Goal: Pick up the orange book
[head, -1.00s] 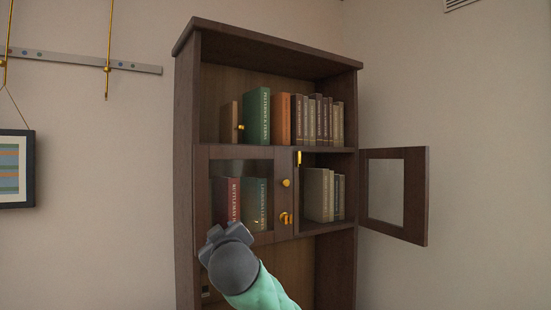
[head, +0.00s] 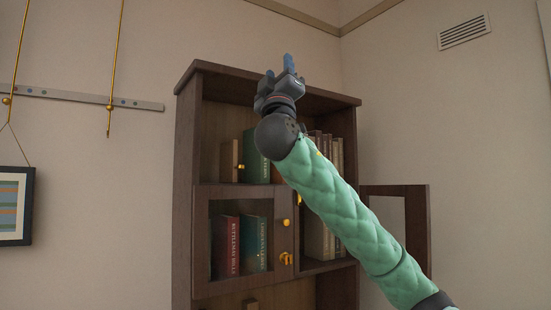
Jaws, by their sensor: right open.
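The orange book (head: 276,174) stands upright on the bookcase's upper open shelf, right of a green book (head: 249,158). Most of it is hidden behind my right wrist and forearm; only a small strip shows low down. My right gripper (head: 278,70) is raised in front of the bookcase's top edge, above the orange book in the picture. Its fingers point up and are apart, with nothing between them. My left gripper is out of view.
The dark wooden bookcase (head: 185,150) has a closed left glass door (head: 202,245) and a right door (head: 428,215) swung open. Several pale books stand on the upper shelf at right. A red book (head: 225,245) stands behind the closed door.

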